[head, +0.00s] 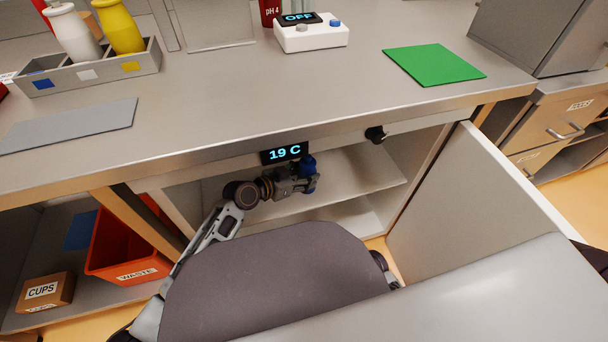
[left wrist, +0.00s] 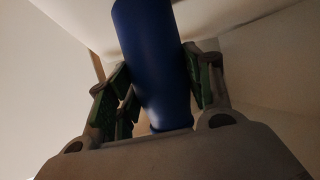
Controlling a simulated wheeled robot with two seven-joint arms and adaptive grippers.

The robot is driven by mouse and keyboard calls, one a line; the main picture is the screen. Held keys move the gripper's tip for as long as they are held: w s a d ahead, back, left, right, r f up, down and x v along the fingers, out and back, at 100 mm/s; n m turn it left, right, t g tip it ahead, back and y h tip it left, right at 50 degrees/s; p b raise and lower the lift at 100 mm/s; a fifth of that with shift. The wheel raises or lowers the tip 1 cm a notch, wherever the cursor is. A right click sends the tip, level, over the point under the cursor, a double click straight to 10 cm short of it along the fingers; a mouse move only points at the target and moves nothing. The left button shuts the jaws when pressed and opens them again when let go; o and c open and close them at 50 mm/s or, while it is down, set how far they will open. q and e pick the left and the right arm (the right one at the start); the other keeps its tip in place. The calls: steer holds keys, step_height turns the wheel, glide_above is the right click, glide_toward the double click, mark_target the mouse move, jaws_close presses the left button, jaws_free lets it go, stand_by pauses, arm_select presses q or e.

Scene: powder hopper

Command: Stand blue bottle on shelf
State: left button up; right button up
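The blue bottle (head: 307,164) is inside the open cabinet under the counter, partly hidden by my left gripper (head: 305,181) in the head view. In the left wrist view the blue bottle (left wrist: 152,60) stands between the green-padded fingers of my left gripper (left wrist: 158,88). The fingers are closed around its sides. The cabinet's upper shelf (head: 365,170) is light and bare around the gripper. I cannot tell whether the bottle's base touches the shelf. My right gripper is not in view.
The open cabinet door (head: 475,200) stands to the right. A display reading 19 C (head: 284,152) hangs at the counter's front edge above my left arm. An orange waste bin (head: 125,250) and a CUPS box (head: 45,292) are at lower left. The upper shelf is clear to the right.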

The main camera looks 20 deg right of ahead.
arm_select(q)
steer(key=o, duration=0.5)
steer(key=shift+r, duration=0.15)
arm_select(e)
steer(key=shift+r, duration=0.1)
arm_select(q)
steer(key=shift+p+v, duration=0.4)
steer(key=shift+v, duration=0.45)
steer(key=shift+p+v, duration=1.3)
steer(key=shift+v, duration=3.85)
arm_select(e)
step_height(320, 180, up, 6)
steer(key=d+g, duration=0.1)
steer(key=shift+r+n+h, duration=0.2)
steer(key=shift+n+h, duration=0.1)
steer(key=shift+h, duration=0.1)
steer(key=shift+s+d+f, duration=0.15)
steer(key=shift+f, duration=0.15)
arm_select(q)
steer(key=shift+s, duration=0.2)
